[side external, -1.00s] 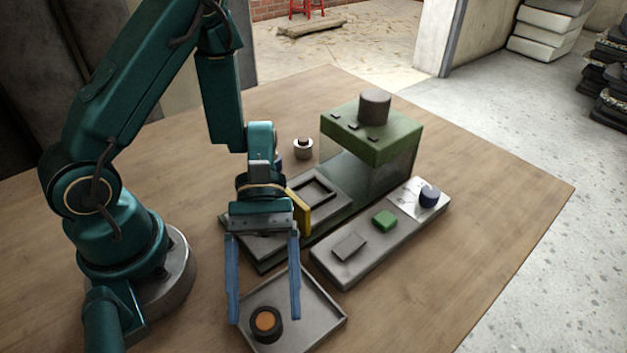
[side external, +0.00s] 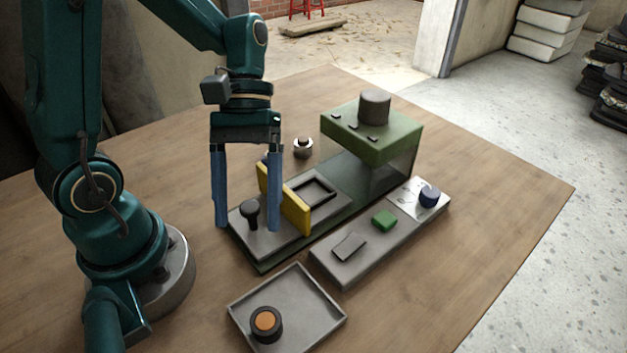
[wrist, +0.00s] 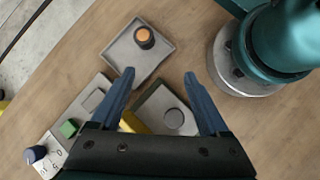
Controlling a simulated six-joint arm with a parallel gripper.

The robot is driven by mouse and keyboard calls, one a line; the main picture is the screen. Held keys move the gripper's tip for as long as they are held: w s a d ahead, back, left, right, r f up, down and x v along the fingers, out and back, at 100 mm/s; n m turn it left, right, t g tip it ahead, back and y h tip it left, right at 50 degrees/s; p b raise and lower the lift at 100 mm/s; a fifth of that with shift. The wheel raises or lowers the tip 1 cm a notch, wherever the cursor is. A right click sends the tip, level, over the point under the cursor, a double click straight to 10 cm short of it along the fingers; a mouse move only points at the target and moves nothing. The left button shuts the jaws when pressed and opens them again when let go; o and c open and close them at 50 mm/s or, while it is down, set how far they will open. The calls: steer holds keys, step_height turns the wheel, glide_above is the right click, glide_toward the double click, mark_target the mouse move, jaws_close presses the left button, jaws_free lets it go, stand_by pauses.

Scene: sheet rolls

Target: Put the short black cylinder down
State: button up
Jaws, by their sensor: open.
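The short black cylinder (side external: 266,324) has an orange top and stands upright in the grey square tray (side external: 318,322) at the front. It also shows in the wrist view (wrist: 145,39), standing in the tray (wrist: 116,51). My gripper (side external: 246,226) is open and empty, its blue fingers pointing down. In the side view it hangs behind the tray, over the left part of the green-based machine, apart from the cylinder. In the wrist view the cylinder lies beyond the open fingertips (wrist: 159,73).
The machine has a black knob (side external: 251,212), an upright yellow plate (side external: 296,213) and a raised green block (side external: 372,140). A grey panel (side external: 350,272) with a green button and blue dial lies alongside. A small round part (side external: 303,149) stands behind. The table's right side is clear.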

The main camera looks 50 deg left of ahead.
steer(key=a+r+m+t+y, duration=0.3)
steer(key=r+m+t+y, duration=0.2)
steer(key=t, duration=0.5)
steer(key=shift+w+a+r+m+y, duration=0.25)
steer(key=shift+r+m, duration=0.5)
steer(key=shift+m, duration=0.45)
